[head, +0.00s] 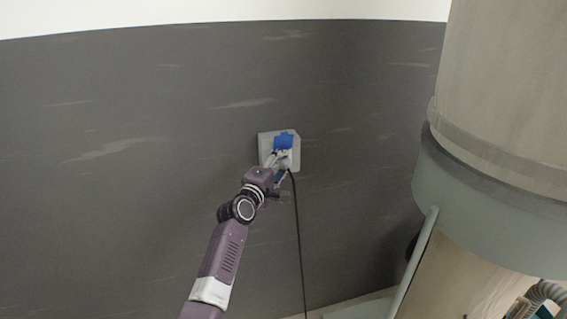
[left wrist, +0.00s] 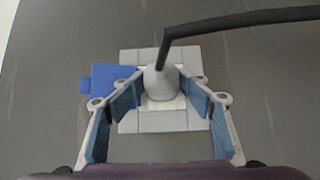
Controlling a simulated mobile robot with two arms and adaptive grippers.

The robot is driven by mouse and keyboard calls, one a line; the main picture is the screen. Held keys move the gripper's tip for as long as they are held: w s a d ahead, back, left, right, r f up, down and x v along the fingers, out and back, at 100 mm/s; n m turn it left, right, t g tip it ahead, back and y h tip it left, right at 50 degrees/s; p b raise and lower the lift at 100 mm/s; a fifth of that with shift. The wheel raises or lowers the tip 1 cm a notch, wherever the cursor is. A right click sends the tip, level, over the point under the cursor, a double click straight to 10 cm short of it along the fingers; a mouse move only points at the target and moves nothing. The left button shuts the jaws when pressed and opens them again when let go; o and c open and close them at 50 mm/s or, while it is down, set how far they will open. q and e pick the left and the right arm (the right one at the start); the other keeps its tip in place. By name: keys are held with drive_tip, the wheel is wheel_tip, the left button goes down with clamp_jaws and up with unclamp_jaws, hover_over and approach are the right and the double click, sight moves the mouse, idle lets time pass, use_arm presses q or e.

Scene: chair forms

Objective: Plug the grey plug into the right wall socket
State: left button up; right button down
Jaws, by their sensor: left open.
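A light grey wall socket box (head: 266,143) with a raised blue cover (head: 285,140) is on the dark wall; the box also shows in the left wrist view (left wrist: 150,121). The grey plug (left wrist: 158,84), with its dark cord (left wrist: 245,19), sits in front of the socket's pale face and appears to be against it; how deep it is in is hidden. My left gripper (left wrist: 160,95) is open, its blue-padded fingers on either side of the plug with gaps showing. In the head view my left gripper (head: 279,165) is at the socket. My right gripper is not in view.
The cord (head: 299,235) hangs down the wall below the socket. A large pale cylinder with a grey-green collar (head: 485,205) stands at the right. The wall left of the socket is clear. Only one socket box is visible.

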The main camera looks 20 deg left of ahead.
use_arm(q)
drive_tip(key=shift+s+a, duration=0.1)
drive_tip(key=shift+a, duration=0.3)
drive_tip(key=shift+s+a, duration=0.1)
drive_tip(key=shift+s, duration=3.85)
